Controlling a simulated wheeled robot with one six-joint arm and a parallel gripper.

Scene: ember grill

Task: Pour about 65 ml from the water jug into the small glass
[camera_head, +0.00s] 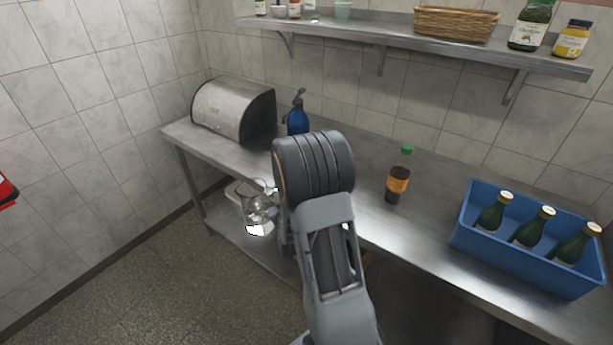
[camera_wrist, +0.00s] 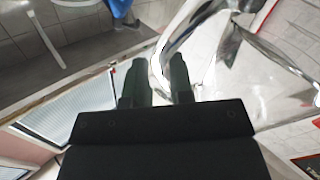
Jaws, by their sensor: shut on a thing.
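My gripper (camera_wrist: 159,80) is shut on the handle of a clear glass jug (camera_wrist: 240,68), which fills the right of the wrist view. In the head view the jug (camera_head: 260,203) shows left of my arm, in front of the table's left part; its level and any tilt are hard to read. My fingers are mostly hidden behind my wrist there. I cannot make out the water level.
The steel table (camera_head: 350,210) carries a bread box (camera_head: 235,108), a blue siphon bottle (camera_head: 298,118), a dark bottle with an orange label (camera_head: 398,178) and a blue crate (camera_head: 520,262) of green bottles. The wall shelf (camera_head: 400,32) holds a basket (camera_head: 456,22) and jars.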

